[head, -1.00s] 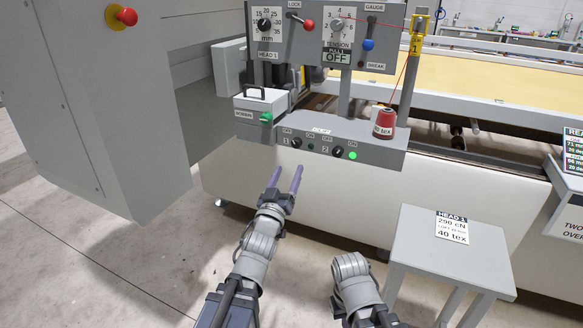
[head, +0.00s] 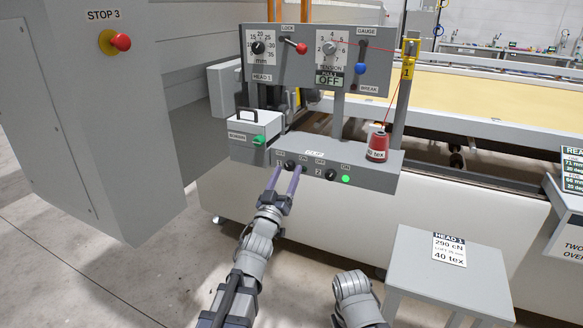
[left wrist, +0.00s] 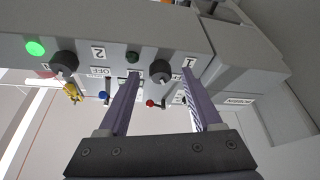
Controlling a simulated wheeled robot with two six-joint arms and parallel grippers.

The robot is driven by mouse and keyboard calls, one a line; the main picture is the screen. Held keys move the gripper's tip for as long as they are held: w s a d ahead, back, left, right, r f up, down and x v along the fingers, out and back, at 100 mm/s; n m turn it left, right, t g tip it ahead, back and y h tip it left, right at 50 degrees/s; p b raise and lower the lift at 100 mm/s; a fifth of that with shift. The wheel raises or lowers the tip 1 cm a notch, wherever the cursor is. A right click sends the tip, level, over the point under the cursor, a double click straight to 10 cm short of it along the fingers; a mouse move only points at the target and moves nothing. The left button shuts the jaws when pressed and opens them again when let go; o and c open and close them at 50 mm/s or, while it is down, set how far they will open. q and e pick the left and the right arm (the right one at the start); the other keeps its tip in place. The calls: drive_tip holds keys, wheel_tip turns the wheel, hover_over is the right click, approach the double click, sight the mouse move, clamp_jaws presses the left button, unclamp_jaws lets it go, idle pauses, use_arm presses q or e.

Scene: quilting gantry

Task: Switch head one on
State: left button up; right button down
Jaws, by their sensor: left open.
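The grey switch box (head: 370,175) carries the dark rotary knob marked 1 (left wrist: 160,71) and the similar knob marked 2 (head: 331,174). A green lamp (head: 346,179) is lit beside knob 2. The lamp beside knob 1 (left wrist: 133,57) looks dark green and unlit. My left gripper (head: 289,169) is open, its two purple fingers pointing at the box front. In the left wrist view, knob 1 shows between the fingertips; whether they touch it cannot be told. The fingers partly cover the labels by knob 1. My right gripper is out of view; only my right forearm shows.
A red thread cone (head: 377,147) stands on the box. A grey lidded box (head: 252,137) is left. A grey stand (head: 410,275) is front right.

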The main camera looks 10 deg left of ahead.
use_arm(q)
drive_tip(key=shift+w+r, duration=0.2)
drive_tip(key=shift+w, duration=0.2)
clamp_jaws()
idle(0.4)
